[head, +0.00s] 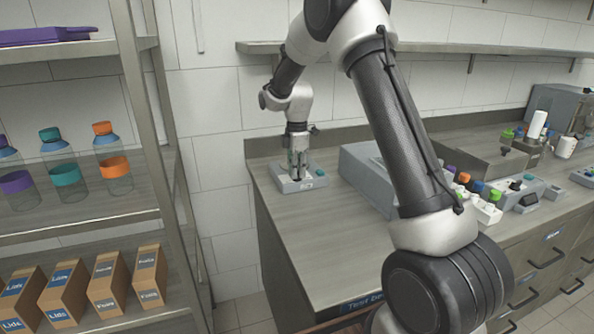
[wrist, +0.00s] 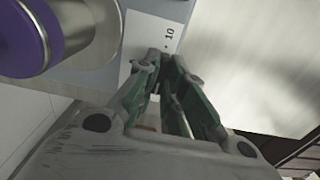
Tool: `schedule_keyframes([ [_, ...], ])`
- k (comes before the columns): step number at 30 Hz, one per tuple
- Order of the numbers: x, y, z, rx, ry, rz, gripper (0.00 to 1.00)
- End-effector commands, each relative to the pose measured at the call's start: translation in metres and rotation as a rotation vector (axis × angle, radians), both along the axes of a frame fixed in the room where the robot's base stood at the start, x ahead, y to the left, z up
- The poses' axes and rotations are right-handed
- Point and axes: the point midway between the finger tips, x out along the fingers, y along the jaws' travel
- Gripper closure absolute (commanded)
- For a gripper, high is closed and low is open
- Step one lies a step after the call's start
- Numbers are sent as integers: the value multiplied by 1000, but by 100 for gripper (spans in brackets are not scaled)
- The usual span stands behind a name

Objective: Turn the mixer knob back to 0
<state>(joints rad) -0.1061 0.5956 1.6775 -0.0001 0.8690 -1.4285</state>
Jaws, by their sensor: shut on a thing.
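The mixer (head: 317,183) is a small grey box at the far left end of the counter. My gripper (head: 298,172) points down over it; its fingers hide much of the mixer top. In the wrist view my gripper's fingertips (wrist: 166,60) are close together at a white dial plate (wrist: 158,32) with a dot and a "10" mark. They are shut on the mixer knob, which the fingers hide. I cannot read where the knob points.
In the wrist view a purple-banded cylinder (wrist: 60,28) is beside the dial, left of my fingers. A larger grey machine (head: 362,170) stands right of the mixer. A shelf rack with bottles (head: 112,160) and boxes (head: 150,275) is at left. The front counter (head: 310,240) is clear.

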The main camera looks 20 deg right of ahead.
Motion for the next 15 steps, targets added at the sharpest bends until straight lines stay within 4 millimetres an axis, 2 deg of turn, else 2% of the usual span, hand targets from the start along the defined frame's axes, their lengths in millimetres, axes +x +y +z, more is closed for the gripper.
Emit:
schedule_keyframes([
  [15, 1, 0, 1, -1, -2, 50, 100],
])
